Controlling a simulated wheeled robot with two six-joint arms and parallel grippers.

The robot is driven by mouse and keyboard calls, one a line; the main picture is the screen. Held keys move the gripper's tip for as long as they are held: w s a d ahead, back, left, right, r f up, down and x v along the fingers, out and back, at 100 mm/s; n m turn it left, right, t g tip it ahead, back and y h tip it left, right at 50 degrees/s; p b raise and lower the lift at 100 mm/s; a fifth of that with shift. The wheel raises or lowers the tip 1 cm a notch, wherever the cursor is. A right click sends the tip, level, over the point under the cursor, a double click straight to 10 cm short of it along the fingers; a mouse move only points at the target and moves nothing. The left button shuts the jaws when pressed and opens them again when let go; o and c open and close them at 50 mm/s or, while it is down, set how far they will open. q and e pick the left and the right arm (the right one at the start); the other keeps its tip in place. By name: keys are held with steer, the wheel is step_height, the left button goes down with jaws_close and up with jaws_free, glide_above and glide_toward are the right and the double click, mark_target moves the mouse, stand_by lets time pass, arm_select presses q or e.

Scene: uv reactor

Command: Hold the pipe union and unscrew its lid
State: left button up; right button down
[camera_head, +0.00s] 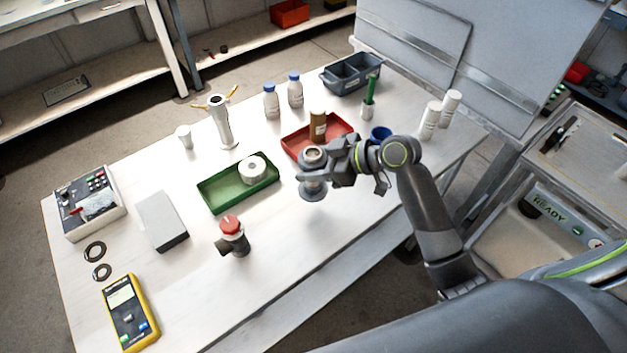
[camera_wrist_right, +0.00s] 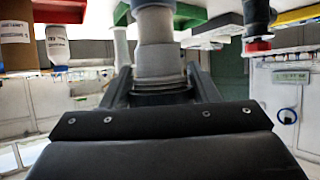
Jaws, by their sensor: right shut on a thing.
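A grey flanged pipe piece, which looks like the pipe union (camera_head: 312,188), stands at the middle right of the table in the head view. Its upper end is a round collar with a brownish top; I cannot tell where its lid begins. My right gripper (camera_head: 323,170) is shut on it from the right, and the fingers hide part of its body. In the right wrist view the grey stepped body (camera_wrist_right: 155,48) sits between the two fingers of the right gripper (camera_wrist_right: 160,84). I cannot tell whether its base touches the table. My left gripper is not in view.
A red-capped dark fitting (camera_head: 233,238) stands in front. A green tray (camera_head: 214,203) holds a white roll, and a red tray (camera_head: 291,147) holds a brown bottle close behind my gripper. A grey box (camera_head: 162,220) and yellow meter (camera_head: 130,315) lie left. The front right tabletop is clear.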

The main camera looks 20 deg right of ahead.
step_height(320, 180, down, 4)
steer(key=shift+f+p, duration=0.1)
steer(key=shift+p, duration=0.25)
steer(key=shift+f, duration=0.45)
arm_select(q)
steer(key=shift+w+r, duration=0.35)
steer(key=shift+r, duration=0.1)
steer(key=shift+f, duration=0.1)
arm_select(e)
steer(key=shift+f, duration=0.1)
steer(key=c, duration=0.5)
jaws_free()
